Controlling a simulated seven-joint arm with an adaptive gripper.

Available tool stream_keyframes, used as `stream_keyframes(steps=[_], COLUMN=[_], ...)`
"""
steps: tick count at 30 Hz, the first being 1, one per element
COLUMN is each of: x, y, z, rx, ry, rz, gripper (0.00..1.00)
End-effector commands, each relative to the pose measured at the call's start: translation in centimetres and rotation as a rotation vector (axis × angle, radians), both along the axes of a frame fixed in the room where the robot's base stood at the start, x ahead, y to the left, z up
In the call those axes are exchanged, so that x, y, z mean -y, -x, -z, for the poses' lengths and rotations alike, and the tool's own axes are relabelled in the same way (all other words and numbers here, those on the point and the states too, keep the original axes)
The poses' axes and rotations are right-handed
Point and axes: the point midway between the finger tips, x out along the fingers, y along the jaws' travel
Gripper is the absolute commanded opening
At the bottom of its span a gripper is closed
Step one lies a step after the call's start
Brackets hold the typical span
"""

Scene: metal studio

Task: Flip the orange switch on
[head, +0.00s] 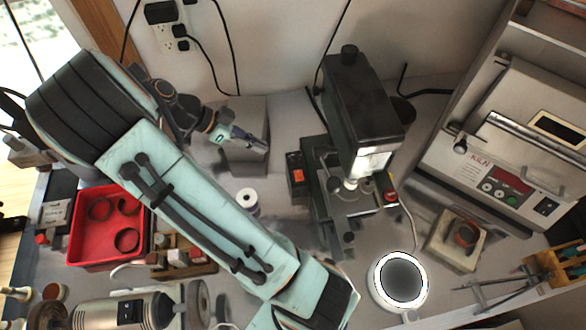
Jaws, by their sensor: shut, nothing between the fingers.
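The orange switch (298,175) is a small orange rocker on a dark box at the left side of the drill press. Which way it is tipped is too small to tell. My gripper (262,144) is up and to the left of the switch, apart from it, in front of a grey block. Its fingers look shut, with nothing seen between them, and point to the right.
The drill press (362,110) stands right of my gripper, with a red button (390,196) at its right. A grey block (246,163) and a white spool (247,199) are nearby. A red tray (78,258), kiln (500,160) and round lamp (424,267) stand around.

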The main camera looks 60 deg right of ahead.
Motion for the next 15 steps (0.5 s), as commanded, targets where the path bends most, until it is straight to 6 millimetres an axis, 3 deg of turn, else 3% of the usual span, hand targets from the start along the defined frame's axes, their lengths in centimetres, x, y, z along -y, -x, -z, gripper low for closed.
stream_keyframes(steps=[7,15], x=[1.0,3.4], y=[1.4,4.6], z=[1.5,5.6], rx=[-0.004,-0.004], ry=[-0.001,-0.004], rz=[0.003,0.004], gripper=[0.0,0.0])
